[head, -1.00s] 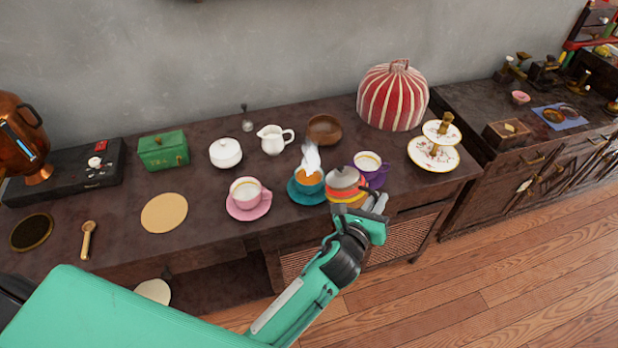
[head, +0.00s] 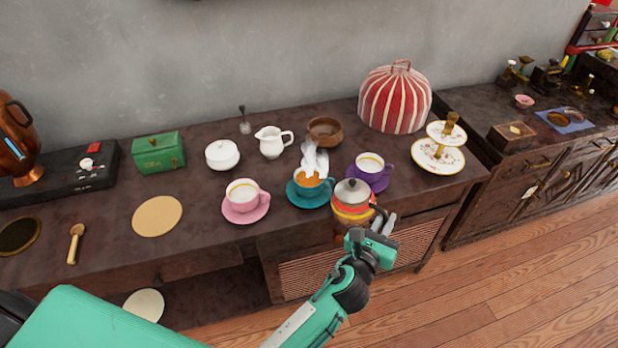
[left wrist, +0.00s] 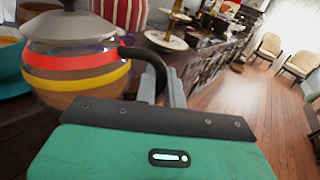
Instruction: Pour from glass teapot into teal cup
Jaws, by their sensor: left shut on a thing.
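The glass teapot (head: 352,203) has a grey lid and red and yellow bands. It is upright, close to the front edge of the dark table. My left gripper (head: 380,222) is shut on its black handle, which shows in the left wrist view with the teapot (left wrist: 75,65). The teal cup (head: 311,190) stands on a teal saucer just left of the teapot. It holds orange-brown liquid and steam rises from it. The cup's edge also shows at the left of the left wrist view (left wrist: 10,55). My right gripper is not in view.
A pink cup (head: 243,194) stands left of the teal one, and a purple cup (head: 371,168) stands behind the teapot. A striped tea cosy (head: 395,98) and a tiered stand (head: 438,157) are at the right. A round tan mat (head: 157,216) lies bare at the left.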

